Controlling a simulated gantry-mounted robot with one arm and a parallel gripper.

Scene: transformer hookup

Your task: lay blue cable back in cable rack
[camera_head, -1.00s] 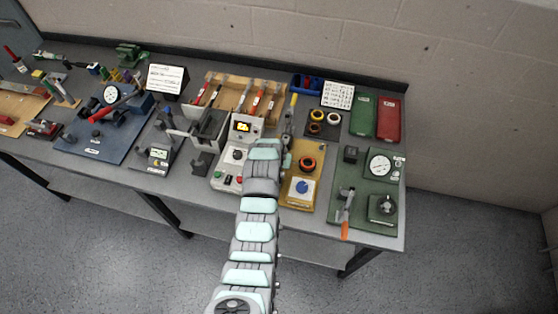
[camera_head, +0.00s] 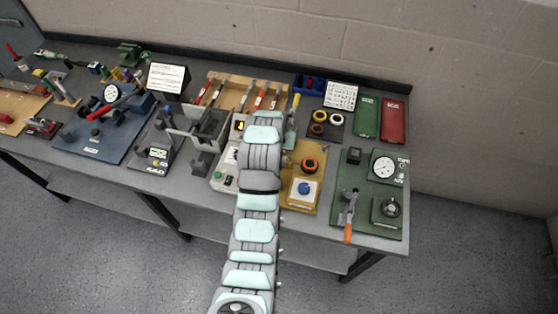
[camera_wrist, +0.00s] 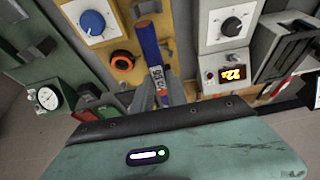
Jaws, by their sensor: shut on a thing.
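A blue bar-like piece (camera_wrist: 150,45) with an orange edge and a white printed label stands between my gripper's (camera_wrist: 158,88) fingers in the wrist view; I take it as the blue cable. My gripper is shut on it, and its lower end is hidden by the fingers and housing. In the head view my arm covers the gripper and the blue cable. The wooden cable rack (camera_head: 232,88), with several red and light pieces in it, is at the back of the table, left of and beyond my arm's end.
A yellow board (camera_head: 299,203) with a blue knob and an orange ring lies right of my arm. A control unit with a lit display (camera_wrist: 230,74) is close to the gripper. A grey bin (camera_head: 205,125) and a yellow-ended tool (camera_head: 294,104) flank the arm's end.

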